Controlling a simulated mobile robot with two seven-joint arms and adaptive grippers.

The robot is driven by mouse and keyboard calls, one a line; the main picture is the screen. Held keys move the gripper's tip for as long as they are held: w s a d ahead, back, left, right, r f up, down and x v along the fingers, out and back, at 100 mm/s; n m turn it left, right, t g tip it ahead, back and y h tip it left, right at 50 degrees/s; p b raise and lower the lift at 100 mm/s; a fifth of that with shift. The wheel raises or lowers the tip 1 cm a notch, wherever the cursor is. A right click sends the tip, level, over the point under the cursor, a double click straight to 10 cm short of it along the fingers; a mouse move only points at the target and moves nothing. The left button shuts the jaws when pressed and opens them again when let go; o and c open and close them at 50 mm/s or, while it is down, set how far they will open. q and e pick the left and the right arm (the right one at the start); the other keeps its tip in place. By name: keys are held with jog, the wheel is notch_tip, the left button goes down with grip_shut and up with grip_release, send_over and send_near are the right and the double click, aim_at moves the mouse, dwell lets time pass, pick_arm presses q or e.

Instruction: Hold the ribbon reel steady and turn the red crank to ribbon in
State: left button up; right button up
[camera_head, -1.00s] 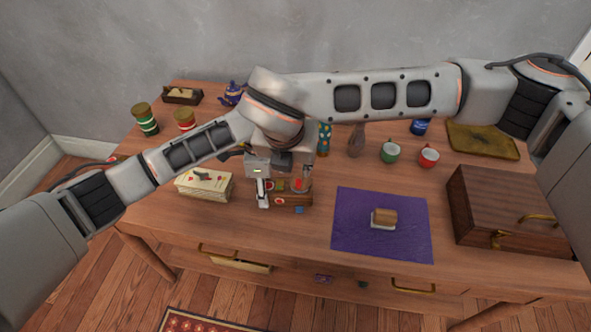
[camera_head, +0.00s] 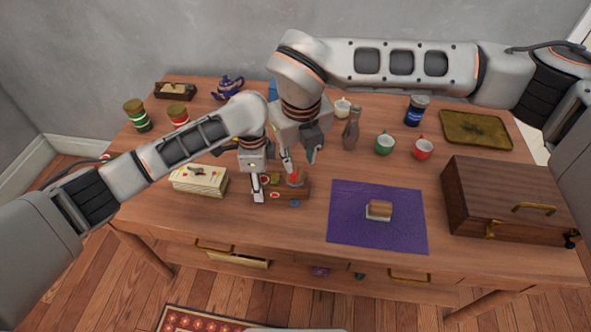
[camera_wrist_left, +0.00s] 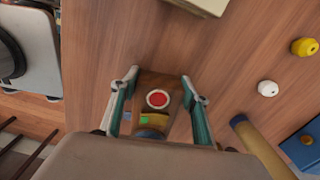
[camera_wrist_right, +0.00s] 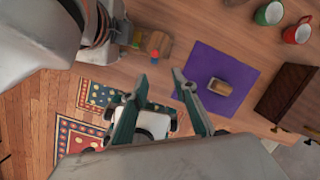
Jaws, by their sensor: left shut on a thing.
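The ribbon reel is a small wooden block (camera_head: 302,191) near the table's middle. A red round mark (camera_wrist_left: 157,98) shows on its end in the left wrist view. My left gripper (camera_head: 262,190) has its fingers on both sides of the reel and is shut on it at its left end. A red part (camera_head: 295,177), seemingly the crank, shows on top; it also shows as a small red spot in the right wrist view (camera_wrist_right: 155,54). My right gripper (camera_head: 299,160) is above and behind the reel, its fingertips apart and empty. My grippers partly hide the reel's far side.
A purple cloth (camera_head: 345,233) with a small block (camera_head: 379,209) lies right of the reel. A cream box (camera_head: 199,180) is close on the left. A brown vase (camera_head: 352,130) and green mug (camera_head: 384,143) stand behind right. A wooden case (camera_head: 510,195) fills the right side.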

aim_at(295, 173)
jog(key=w+d+r+n+g+y, duration=0.1)
jog(key=w+d+n+g+y, duration=0.25)
jog(key=n, duration=1.05)
jog(key=shift+n+t+y, duration=0.3)
jog(key=shift+t+y, duration=0.05)
jog(key=shift+y, duration=0.1)
jog(key=x, duration=0.7)
jog(key=w+x, duration=0.1)
jog(key=x, duration=0.3)
jog(key=shift+a+f, duration=0.1)
jog(key=shift+f, duration=0.2)
jog(key=shift+c, duration=0.4)
grip_shut()
